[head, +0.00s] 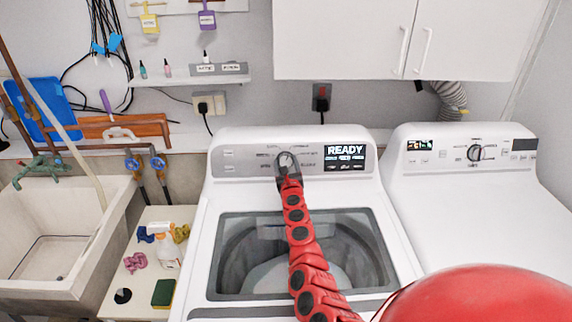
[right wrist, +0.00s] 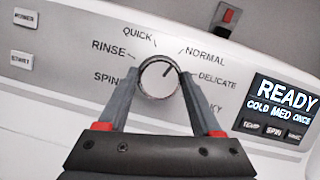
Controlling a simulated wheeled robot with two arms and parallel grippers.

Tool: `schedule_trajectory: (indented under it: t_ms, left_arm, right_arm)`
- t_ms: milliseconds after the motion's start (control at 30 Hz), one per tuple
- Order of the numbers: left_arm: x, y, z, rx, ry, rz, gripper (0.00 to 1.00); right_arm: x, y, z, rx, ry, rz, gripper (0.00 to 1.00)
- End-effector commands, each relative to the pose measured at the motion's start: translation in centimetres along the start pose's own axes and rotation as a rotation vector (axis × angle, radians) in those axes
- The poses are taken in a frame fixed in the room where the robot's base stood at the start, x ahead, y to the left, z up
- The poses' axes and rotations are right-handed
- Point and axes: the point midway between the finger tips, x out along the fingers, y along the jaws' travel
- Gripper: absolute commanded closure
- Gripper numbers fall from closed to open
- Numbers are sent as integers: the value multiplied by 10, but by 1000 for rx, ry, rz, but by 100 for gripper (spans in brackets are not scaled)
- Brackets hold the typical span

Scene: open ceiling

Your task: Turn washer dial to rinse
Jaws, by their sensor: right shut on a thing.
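The washer (head: 205,215) stands in the middle of the head view, its panel at the back. The RINSE label (right wrist: 108,50) is at the dial's upper left, between QUICK and SPIN. My right gripper (right wrist: 160,84) is shut on the dial, one finger on each side. In the head view my right gripper (head: 287,168) reaches the panel and partly covers the dial. My left gripper is not in view.
The washer display (head: 345,158) reads READY. The open tub (head: 250,245) lies below my right arm. A dryer (head: 425,195) with its own dial stands at right. A side table (head: 140,290) with small items and a sink (head: 105,225) are at left. White cabinets (head: 345,35) hang above.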

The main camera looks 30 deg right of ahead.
Motion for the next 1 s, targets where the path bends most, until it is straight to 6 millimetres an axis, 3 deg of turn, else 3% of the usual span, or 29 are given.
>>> schedule_trajectory:
  t_ms: [367, 1000]
  left_arm:
    - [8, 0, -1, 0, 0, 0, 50]
    - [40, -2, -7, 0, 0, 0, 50]
  right_arm:
    - [0, 1, 2, -89, 1, 36, 89]
    - [1, -2, 5, -621, -2, 230, 89]
